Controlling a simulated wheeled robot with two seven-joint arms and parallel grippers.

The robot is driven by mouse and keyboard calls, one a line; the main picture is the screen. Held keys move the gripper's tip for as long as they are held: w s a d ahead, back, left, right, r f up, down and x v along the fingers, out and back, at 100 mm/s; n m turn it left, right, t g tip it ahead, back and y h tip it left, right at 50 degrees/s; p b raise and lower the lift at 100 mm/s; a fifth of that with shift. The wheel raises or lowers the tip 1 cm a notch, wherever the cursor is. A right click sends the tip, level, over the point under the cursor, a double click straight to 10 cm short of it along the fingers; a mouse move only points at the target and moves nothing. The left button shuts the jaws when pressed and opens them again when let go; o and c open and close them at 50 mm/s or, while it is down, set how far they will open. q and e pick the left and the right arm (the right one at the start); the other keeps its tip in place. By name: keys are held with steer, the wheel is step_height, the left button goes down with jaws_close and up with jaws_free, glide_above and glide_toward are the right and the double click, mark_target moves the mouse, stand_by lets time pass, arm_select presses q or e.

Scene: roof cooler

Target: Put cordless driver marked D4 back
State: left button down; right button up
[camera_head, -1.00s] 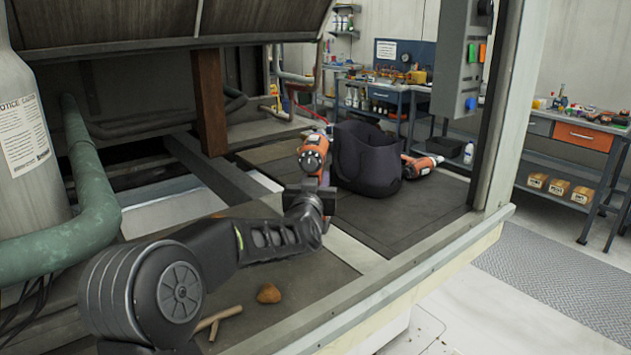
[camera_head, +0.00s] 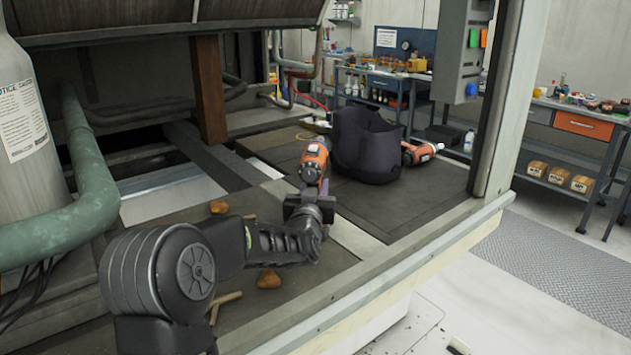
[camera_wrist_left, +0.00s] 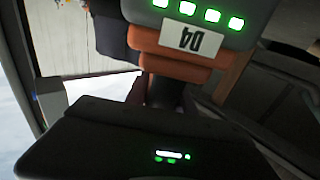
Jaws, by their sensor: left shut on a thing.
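My left gripper (camera_head: 312,198) is shut on an orange and black cordless driver (camera_head: 314,160) and holds it up over the deck. In the left wrist view the driver's label (camera_wrist_left: 180,39) reads D4, upside down, beside a row of green lights. The black open-topped tool bag (camera_head: 352,150) stands just behind and right of the held driver in the head view. A second orange driver (camera_head: 414,154) is at the bag's right side; I cannot read a mark on it. The bag's inside is mostly hidden. My right gripper is not in view.
A brown post (camera_head: 209,90) and a green pipe (camera_head: 92,170) stand left, by an open gap in the deck. Two brown lumps (camera_head: 268,279) (camera_head: 219,207) and sticks (camera_head: 223,301) lie near my arm. The deck (camera_head: 395,208) before the bag is clear.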

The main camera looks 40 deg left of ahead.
arm_select(q)
steer(key=shift+r, duration=0.3)
steer(key=c, duration=1.5)
jaws_free()
steer(key=shift+f, duration=0.3)
steer(key=o, duration=0.4)
steer(key=shift+o, duration=0.2)
steer(key=shift+r, duration=0.1)
steer(key=b+v, duration=0.1)
steer(key=v, duration=1.1)
